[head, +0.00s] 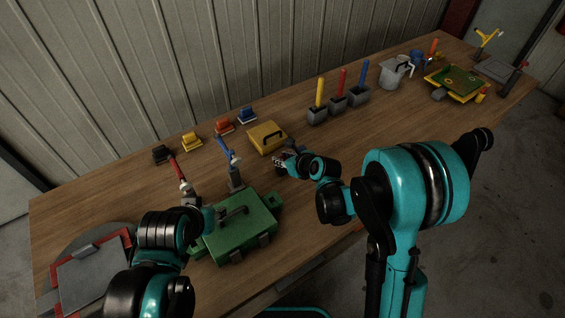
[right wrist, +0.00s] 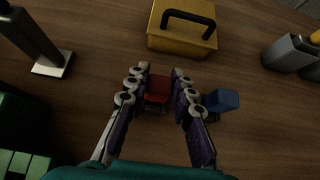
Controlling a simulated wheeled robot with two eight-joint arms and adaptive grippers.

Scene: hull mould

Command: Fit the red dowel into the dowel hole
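A red dowel (head: 342,80) stands upright in a small grey block (head: 337,103), between similar blocks with a yellow dowel (head: 320,92) and a blue dowel (head: 363,74). I cannot make out the dowel hole for certain. My right gripper (head: 281,159) is low over the table beside the yellow case, away from the red dowel. In the right wrist view its fingers (right wrist: 161,80) are apart, with a small red block (right wrist: 158,88) between or below them. A gap shows at the right finger. My left arm is over the green case; its fingers are not clear.
A yellow case (head: 267,137) and a green case (head: 240,228) lie near my grippers. A blue block (right wrist: 222,100) is right of the right fingers. Bare table lies in front of the dowel blocks.

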